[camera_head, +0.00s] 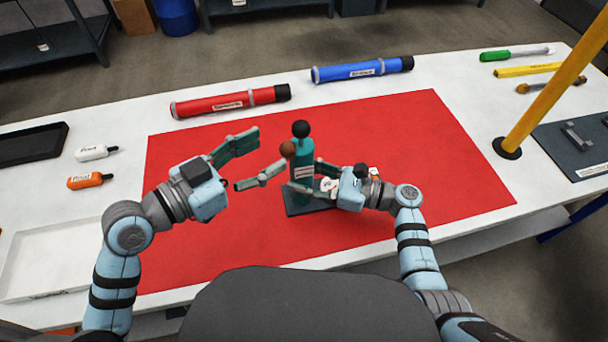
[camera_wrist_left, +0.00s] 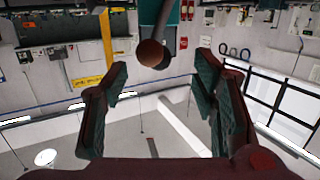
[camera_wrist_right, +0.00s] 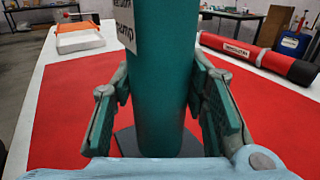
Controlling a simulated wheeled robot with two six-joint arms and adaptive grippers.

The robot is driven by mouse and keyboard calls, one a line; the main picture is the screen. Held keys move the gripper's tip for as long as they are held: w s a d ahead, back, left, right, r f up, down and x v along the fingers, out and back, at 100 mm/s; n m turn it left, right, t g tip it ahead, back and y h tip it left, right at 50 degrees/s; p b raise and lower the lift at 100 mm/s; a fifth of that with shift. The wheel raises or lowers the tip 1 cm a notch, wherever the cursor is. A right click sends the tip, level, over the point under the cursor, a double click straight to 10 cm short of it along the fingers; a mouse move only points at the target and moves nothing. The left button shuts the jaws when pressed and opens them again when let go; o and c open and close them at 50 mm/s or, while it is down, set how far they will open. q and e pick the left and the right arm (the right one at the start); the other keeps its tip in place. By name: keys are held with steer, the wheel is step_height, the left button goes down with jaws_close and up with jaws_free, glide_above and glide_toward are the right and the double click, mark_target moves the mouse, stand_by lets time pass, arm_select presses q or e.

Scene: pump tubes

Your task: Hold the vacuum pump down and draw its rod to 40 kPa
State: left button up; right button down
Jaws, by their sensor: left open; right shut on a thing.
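The teal vacuum pump (camera_head: 301,180) stands upright on a dark base plate (camera_head: 300,206) on the red mat. A black ball (camera_head: 301,129) tops it, and a brown ball (camera_head: 287,149) sits at its upper left. My right gripper (camera_head: 308,180) is shut around the pump body; its fingers flank the teal cylinder (camera_wrist_right: 160,85) in the right wrist view. My left gripper (camera_head: 258,160) is open and empty, left of the pump, its fingers towards the brown ball. That ball (camera_wrist_left: 151,54) shows just beyond the fingertips in the left wrist view. A gauge reading cannot be made out.
A red tube (camera_head: 225,102) and a blue tube (camera_head: 362,70) lie behind the red mat (camera_head: 420,150). A yellow post (camera_head: 550,90) stands at the right. Two pens, a black tray (camera_head: 30,146) and a white tray (camera_head: 45,262) lie at the left.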

mark_target(301, 122)
arm_select(q)
steer(key=x, duration=0.9)
steer(key=shift+d, duration=0.2)
jaws_close()
steer(key=shift+r, duration=0.1)
steer(key=shift+r, duration=1.9)
steer(key=shift+f, duration=0.3)
steer(key=shift+o, duration=0.4)
jaws_free()
